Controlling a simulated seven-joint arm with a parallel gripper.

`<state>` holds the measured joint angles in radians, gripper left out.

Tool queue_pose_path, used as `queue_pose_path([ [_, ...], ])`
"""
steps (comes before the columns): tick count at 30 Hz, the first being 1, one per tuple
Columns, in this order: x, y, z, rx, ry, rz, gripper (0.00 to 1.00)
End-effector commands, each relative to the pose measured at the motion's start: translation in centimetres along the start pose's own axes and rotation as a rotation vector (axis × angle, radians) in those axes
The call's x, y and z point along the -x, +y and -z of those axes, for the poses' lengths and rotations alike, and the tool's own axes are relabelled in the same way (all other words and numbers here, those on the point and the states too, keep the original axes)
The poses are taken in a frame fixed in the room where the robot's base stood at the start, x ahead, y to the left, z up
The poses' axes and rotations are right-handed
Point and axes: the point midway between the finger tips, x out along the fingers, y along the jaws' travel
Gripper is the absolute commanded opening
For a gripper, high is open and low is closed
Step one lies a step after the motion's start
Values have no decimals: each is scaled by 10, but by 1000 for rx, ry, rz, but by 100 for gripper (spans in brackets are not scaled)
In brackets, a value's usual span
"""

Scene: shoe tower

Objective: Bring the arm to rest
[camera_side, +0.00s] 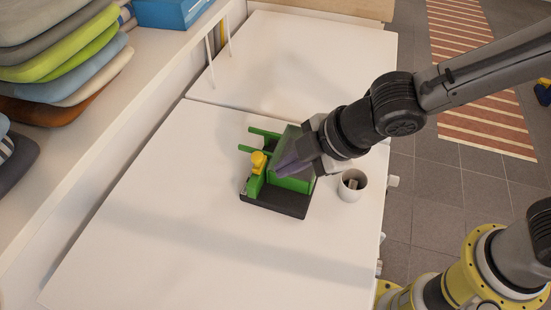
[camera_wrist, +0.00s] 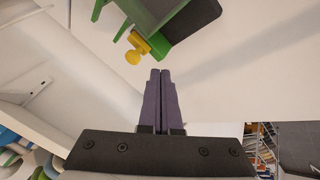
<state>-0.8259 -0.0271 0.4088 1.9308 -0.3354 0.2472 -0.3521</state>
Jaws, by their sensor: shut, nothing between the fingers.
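My gripper (camera_side: 282,168) has purple fingers, which show pressed together with nothing between them in the wrist view (camera_wrist: 160,75). In the side view it is over the right part of a green device (camera_side: 292,183) with a dark base (camera_side: 275,203) and a yellow knob (camera_side: 258,162). In the wrist view the green device (camera_wrist: 172,22) is at the top, and its yellow knob (camera_wrist: 135,50) is just above and left of the fingertips, apart from them in the picture. My arm reaches in from the right. Part of the device is hidden behind my gripper in the side view.
The device stands on a white table (camera_side: 150,215). A white cup (camera_side: 352,185) with something inside stands to its right, near the table edge. Stacked cushions (camera_side: 60,50) and a blue box (camera_side: 172,12) lie on a shelf at the left. The table's front left is clear.

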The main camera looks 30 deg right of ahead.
Motion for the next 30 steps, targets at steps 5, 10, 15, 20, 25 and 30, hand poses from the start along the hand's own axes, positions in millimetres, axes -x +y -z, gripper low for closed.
queue_pose_path([
  [5,40,1,1,0,4,-2,0],
  [10,66,1,1,0,4,-1,0],
  [15,78,1,0,-2,0,-1,0],
  [20,93,31,-18,-73,-5,-57,0],
  [25,148,82,-81,-279,-25,-205,0],
  [30,208,83,-164,-587,-91,-321,0],
])
